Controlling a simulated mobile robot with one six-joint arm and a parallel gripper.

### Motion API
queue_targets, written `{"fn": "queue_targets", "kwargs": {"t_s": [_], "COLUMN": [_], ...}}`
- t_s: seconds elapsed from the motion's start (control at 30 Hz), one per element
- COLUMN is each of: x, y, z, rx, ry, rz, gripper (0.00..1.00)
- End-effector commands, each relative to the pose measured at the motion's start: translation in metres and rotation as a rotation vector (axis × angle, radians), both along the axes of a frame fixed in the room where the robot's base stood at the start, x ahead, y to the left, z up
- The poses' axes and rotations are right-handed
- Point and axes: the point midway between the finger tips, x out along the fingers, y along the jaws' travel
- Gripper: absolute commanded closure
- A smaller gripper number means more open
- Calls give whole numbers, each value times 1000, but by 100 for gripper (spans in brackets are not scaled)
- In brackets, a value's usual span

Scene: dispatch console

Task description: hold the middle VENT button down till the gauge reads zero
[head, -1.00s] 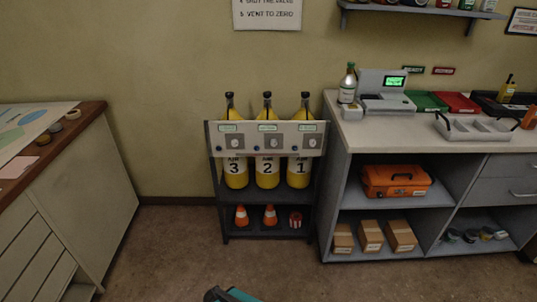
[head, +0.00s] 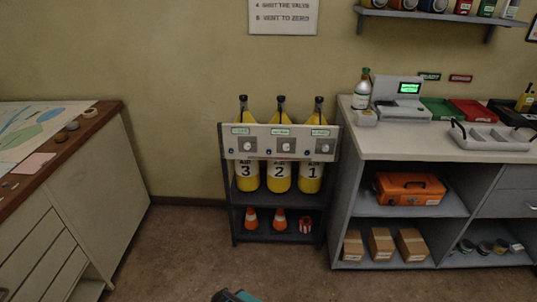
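A pale control panel (head: 258,133) spans the front of a dark rack holding three yellow cylinders numbered 3, 2 and 1 from left to right. The middle cylinder (head: 280,180) bears the 2. The panel has three alike sections, each with a small green-edged label, a white round part on a grey square and a small blue dot low at its left. The middle section's blue dot (head: 269,152) looks like a button, but its lettering and any gauge reading are too small to read. A teal and dark part of my arm shows at the bottom edge; my gripper is not in view.
Floor (head: 180,250) is clear before the rack (head: 232,215). A wood-topped cabinet (head: 125,180) stands left. A grey counter (head: 385,150) stands close on the rack's right, with a bottle (head: 361,95) near its edge. Cones (head: 279,220) sit on the rack's low shelf.

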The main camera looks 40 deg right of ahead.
Motion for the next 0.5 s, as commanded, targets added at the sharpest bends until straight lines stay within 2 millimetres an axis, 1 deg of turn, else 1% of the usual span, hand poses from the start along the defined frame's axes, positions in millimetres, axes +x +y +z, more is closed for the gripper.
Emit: {"fn": "queue_targets", "kwargs": {"t_s": [0.03, 0.1, 0.17, 0.5], "x": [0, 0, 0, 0], "y": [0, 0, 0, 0], "z": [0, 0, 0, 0], "rx": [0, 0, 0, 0], "ry": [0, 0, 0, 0], "rz": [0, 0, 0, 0], "gripper": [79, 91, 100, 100]}}
